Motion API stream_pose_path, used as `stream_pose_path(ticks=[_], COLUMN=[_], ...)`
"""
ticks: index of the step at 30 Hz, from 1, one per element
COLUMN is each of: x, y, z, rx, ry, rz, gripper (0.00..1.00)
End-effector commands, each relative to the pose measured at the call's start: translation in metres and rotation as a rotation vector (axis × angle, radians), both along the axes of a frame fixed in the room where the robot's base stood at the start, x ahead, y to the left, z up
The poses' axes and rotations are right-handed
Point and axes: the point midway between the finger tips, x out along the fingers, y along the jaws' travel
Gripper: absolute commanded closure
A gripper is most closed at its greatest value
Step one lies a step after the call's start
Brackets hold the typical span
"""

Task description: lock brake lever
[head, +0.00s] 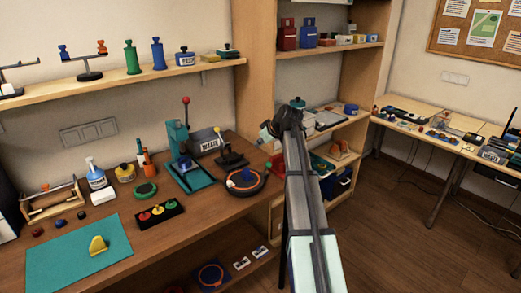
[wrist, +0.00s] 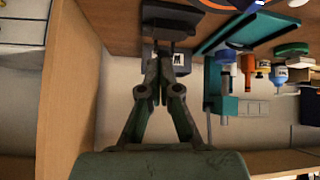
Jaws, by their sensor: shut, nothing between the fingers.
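A small lever with a yellow tip (head: 219,131) rises from a black base (head: 231,160) on the wooden workbench. Beside it is a round dark turntable with an orange ring (head: 256,189) and a blue knob (head: 247,174). I cannot tell for sure which of these carries the brake lever. In the wrist view, part of the orange and blue round piece (wrist: 235,4) shows at the top edge. My gripper (wrist: 167,24) is shut and empty, its fingertips together. In the head view my gripper (head: 268,133) is right of the lever, apart from it, partly hidden by my own arm.
A teal press with a red ball handle (head: 186,100) stands left of the lever, with a black-and-grey box (head: 207,142) behind. A tall wooden shelf unit (head: 257,90) borders the bench on the right. A teal mat (head: 70,262) lies front left. The floor at right is open.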

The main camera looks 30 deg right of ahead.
Motion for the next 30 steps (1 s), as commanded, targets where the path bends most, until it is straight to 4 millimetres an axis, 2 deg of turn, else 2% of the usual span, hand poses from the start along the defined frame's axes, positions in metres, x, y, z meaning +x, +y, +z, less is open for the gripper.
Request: stream_pose_path(ticks=[1, 3, 12, 18, 30], x=[-0.014, -0.026, -0.062, -0.07, -0.07], y=[-0.003, -0.007, -0.018, -0.021, -0.021], z=[0.002, 0.011, 0.035, 0.041, 0.042], rx=[-0.001, -0.001, 0.0, 0.0, 0.0], ry=[-0.002, -0.003, -0.001, 0.0, 0.0], rz=[-0.003, -0.003, -0.001, 0.0, 0.0], gripper=[1.0, 1.0, 1.0, 1.0, 1.0])
